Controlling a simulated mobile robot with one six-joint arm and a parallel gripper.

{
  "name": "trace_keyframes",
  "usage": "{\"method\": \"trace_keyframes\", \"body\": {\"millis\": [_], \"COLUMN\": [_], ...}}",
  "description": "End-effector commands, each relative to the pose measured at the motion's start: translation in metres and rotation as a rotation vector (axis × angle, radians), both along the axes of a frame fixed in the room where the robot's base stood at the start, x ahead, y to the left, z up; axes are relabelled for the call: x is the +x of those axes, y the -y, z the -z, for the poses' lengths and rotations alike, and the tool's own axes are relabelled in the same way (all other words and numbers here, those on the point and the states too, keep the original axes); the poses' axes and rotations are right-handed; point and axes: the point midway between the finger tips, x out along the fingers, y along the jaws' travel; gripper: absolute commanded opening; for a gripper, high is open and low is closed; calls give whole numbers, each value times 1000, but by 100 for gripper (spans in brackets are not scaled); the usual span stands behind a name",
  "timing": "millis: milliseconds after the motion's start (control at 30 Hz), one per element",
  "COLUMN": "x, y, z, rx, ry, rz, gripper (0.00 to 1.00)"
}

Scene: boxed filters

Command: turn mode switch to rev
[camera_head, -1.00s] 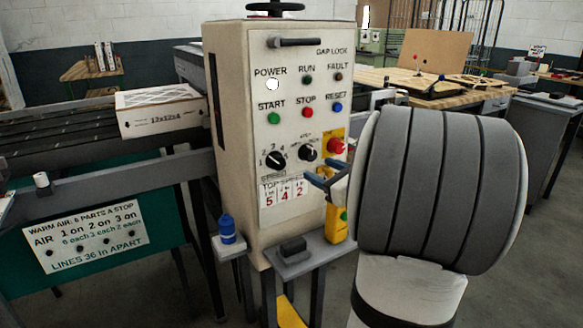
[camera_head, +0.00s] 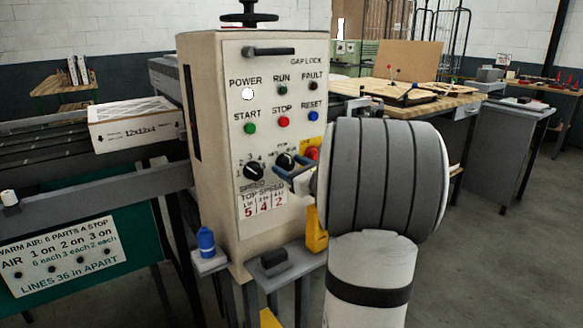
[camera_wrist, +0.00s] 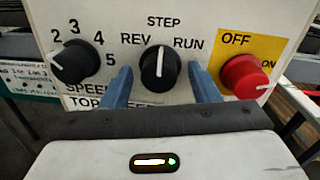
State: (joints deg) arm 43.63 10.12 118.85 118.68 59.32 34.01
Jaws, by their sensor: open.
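The mode switch (camera_wrist: 159,72) is a black round knob with a white line, under the labels REV, STEP and RUN in the wrist view. Its line points up to STEP. In the head view the mode switch (camera_head: 285,160) sits on the cream control panel (camera_head: 222,110), partly behind my fingers. My gripper (camera_wrist: 160,84) is open, with one blue finger at each side of the knob and a visible gap on both sides. I cannot tell how deep the fingertips reach. My gripper also shows at the panel in the head view (camera_head: 289,176).
The black speed knob (camera_wrist: 73,62) is close on the left. The red OFF/ON knob (camera_wrist: 244,76) on its yellow plate is close on the right. A small shelf (camera_head: 285,262) and a blue bottle (camera_head: 206,241) are below the panel.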

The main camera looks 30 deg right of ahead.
Motion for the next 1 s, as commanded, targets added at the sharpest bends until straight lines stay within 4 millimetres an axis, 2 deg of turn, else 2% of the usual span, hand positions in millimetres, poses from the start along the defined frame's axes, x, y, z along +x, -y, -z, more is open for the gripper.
{"method": "trace_keyframes", "body": {"millis": [67,567,1000], "x": [0,0,0], "y": [0,-1,-1], "z": [0,0,4], "rx": [0,0,-97], "ry": [0,1,6], "rz": [0,-2,-4], "gripper": [52,11,11]}}
